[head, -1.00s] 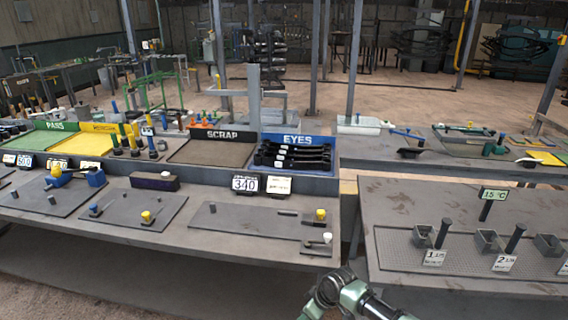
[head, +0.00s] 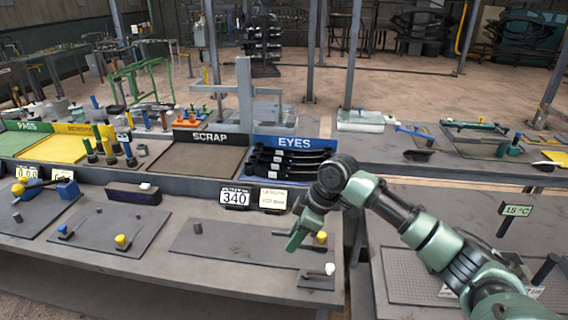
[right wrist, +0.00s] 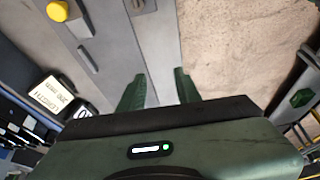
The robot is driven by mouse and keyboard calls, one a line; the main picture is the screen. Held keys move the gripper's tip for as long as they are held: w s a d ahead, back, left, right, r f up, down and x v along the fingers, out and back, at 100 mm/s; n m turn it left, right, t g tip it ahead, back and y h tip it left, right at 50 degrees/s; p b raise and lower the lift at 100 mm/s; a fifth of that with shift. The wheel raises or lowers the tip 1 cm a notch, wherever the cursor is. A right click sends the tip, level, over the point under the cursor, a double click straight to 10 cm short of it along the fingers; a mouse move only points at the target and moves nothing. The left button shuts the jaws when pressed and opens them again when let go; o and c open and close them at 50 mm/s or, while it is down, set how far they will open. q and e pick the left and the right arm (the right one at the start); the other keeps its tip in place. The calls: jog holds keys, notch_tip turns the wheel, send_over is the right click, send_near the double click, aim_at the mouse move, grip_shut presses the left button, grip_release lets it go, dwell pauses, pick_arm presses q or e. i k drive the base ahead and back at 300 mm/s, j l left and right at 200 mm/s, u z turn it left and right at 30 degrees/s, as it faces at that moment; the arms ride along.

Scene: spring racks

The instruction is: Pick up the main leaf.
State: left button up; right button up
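Several dark, bar-like leaves (head: 285,161) with pale tags lie stacked in the blue tray marked EYES (head: 297,143) in the head view. I cannot tell which one is the main leaf. My right gripper (head: 297,240) is in front of this tray, nearer to me, above the right end of the front bench. In the right wrist view, the right gripper (right wrist: 159,88) has its two green fingers apart with nothing between them. Bench edge and floor show beyond them. My left gripper is not in view.
The grey front bench (head: 150,262) carries a flat plate (head: 215,240) with a yellow knob (head: 321,237) and a white knob (head: 329,269) near its right end. A 340 sign (head: 234,197) stands before the EYES tray. The SCRAP tray (head: 205,160) is left of it. A gap separates the right bench.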

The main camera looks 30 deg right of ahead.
aim_at(250, 169)
jog(key=i+l, duration=0.95)
jog(key=i, duration=0.15)
